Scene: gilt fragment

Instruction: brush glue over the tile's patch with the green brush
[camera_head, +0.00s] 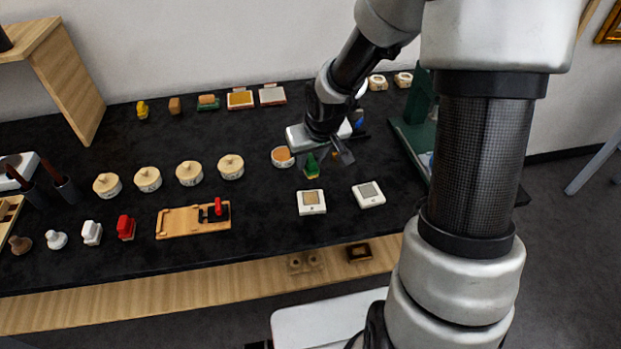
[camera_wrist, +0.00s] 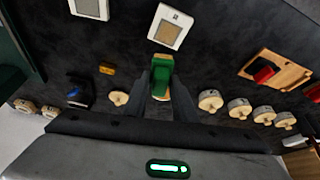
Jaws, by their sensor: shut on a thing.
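The green brush (camera_wrist: 162,68) is between the fingertips of my gripper (camera_wrist: 163,86) in the wrist view, and the gripper is shut on it. In the head view the green brush (camera_head: 312,167) shows beside my gripper (camera_head: 335,157), over the dark table. Its lower end is hard to make out. A white-framed tile (camera_head: 311,203) with a tan patch lies in front of the brush; it also shows in the wrist view (camera_wrist: 172,27). A second white-framed tile (camera_head: 368,195) with a grey face lies to its right. A round pot (camera_head: 282,157) with an orange-tan top stands left of the brush.
Several round lidded wooden pots (camera_head: 190,174) stand in a row at the left. A wooden board (camera_head: 180,222) with a red piece lies in front of them. A dark green stand (camera_head: 412,135) rises to the right. The black table around the tiles is clear.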

